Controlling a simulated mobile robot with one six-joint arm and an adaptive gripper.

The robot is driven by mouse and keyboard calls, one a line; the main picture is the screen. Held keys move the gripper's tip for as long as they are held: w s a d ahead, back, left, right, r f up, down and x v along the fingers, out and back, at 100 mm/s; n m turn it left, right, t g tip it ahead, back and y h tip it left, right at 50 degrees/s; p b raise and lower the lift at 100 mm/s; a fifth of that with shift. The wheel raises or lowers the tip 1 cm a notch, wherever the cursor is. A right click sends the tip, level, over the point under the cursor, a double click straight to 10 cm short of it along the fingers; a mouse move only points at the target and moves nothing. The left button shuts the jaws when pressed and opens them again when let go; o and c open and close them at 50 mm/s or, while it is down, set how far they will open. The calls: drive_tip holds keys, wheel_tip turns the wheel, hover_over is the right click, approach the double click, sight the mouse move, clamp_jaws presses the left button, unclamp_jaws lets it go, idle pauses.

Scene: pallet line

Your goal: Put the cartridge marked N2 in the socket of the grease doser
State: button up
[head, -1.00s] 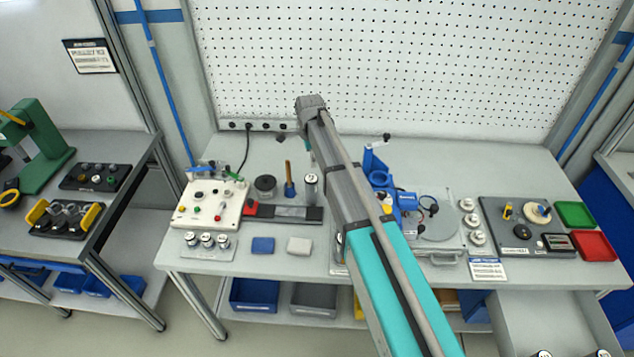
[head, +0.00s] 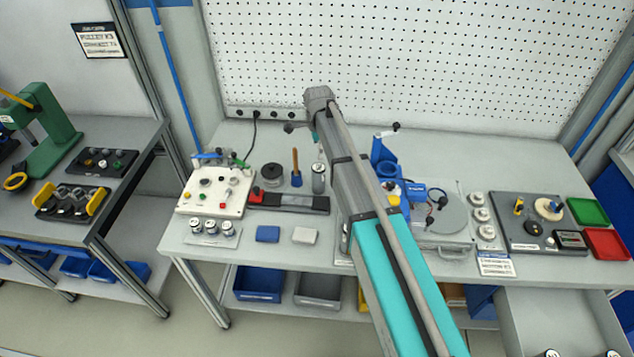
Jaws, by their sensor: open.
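Three small white-and-dark cylinders, the likely cartridges (head: 211,228), stand in a row on a light plate at the front left of the bench. Their marks are too small to read. Two more round white tops (head: 552,354) show at the bottom edge, in the drawer area. A blue upright device (head: 383,160) stands behind and right of my arm. It may be the grease doser, but I cannot tell; my arm hides part of it and I make out no socket. My gripper is hidden behind my own arm.
A beige control box (head: 212,192), a dark strip (head: 290,203) and a metal cylinder (head: 318,178) stand on the left half. Blue and white blocks (head: 267,234) lie in front. Green and red trays (head: 588,211) are at the right. An open drawer (head: 545,310) projects at front right.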

sight(318, 167)
drive_tip(key=shift+f+b, duration=2.9)
drive_tip(key=shift+f, duration=0.3)
drive_tip(key=shift+d+f+b, duration=0.1)
drive_tip(key=shift+f+b, duration=2.5)
drive_tip(key=c, duration=1.2)
drive_tip(key=shift+r, duration=0.25)
drive_tip(key=shift+c, duration=0.3)
wheel_tip(318, 167, up, 10)
drive_tip(key=p, duration=1)
drive_tip(key=shift+f, duration=0.2)
